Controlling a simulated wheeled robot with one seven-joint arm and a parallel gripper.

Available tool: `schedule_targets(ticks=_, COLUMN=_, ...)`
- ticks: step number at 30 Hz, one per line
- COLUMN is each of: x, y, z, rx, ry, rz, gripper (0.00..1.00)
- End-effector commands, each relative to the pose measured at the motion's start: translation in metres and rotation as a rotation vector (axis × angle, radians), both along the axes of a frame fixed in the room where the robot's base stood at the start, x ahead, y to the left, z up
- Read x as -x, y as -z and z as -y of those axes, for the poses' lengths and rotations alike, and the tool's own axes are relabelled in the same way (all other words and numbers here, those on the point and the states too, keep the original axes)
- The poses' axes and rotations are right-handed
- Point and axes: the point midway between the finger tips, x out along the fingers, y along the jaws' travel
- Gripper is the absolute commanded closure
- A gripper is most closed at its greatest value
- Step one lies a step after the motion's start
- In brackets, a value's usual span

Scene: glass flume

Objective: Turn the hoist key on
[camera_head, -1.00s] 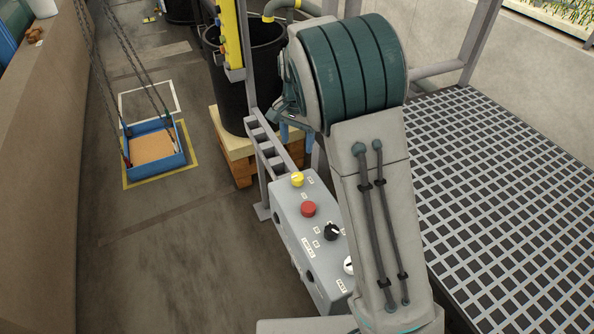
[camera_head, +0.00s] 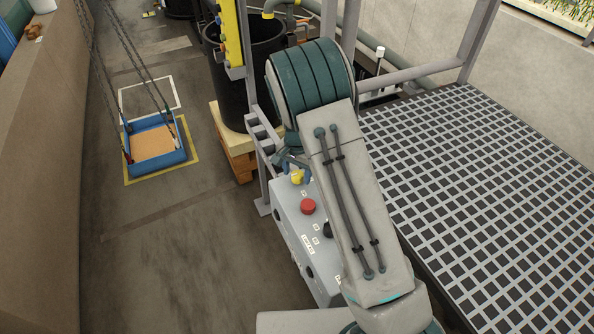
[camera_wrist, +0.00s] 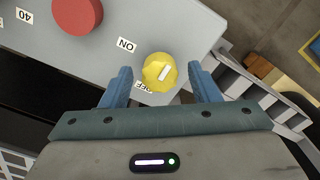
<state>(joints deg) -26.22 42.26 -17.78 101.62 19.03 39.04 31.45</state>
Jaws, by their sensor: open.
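The hoist key, a yellow round knob with a white bar (camera_wrist: 160,72), sits on the grey control box between the labels ON and OFF in the wrist view. Its white bar is tilted and points between upper right and lower left, toward the OFF label at its lower end. It also shows in the head view as a yellow knob (camera_head: 297,177) at the box's far end. My gripper (camera_wrist: 162,82) is open, its blue fingers on either side of the knob, with gaps showing. In the head view my gripper (camera_head: 287,163) is partly hidden by my arm.
A red button (camera_wrist: 77,14) is beside the knob on the grey control box (camera_head: 318,262). A black knob (camera_head: 327,230) is partly behind my arm. A blue tray (camera_head: 154,152) hangs on chains at left. A metal grating (camera_head: 490,180) lies to the right.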

Motion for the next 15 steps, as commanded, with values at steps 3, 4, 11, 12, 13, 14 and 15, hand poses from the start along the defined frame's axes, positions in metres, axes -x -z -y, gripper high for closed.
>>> schedule_targets(ticks=3, x=0.0001, y=0.0003, z=-0.0001, rx=0.000, ry=0.000, rz=0.000, gripper=0.44)
schedule_targets(ticks=4, x=0.0001, y=0.0003, z=0.0001, rx=0.000, ry=0.000, rz=0.000, gripper=0.44)
schedule_targets(ticks=11, x=0.0001, y=0.0001, z=-0.0001, rx=0.000, ry=0.000, rz=0.000, gripper=0.89)
schedule_targets(ticks=12, x=0.0001, y=0.0000, z=-0.0001, rx=0.000, ry=0.000, rz=0.000, gripper=0.89)
schedule_targets(ticks=13, x=0.0000, y=0.0000, z=-0.0001, rx=0.000, ry=0.000, rz=0.000, gripper=0.88)
schedule_targets(ticks=14, x=-0.0001, y=0.0000, z=-0.0001, rx=0.000, ry=-0.001, rz=0.000, gripper=0.88)
schedule_targets(ticks=15, x=-0.0001, y=0.0000, z=-0.0001, rx=0.000, ry=-0.001, rz=0.000, gripper=0.88)
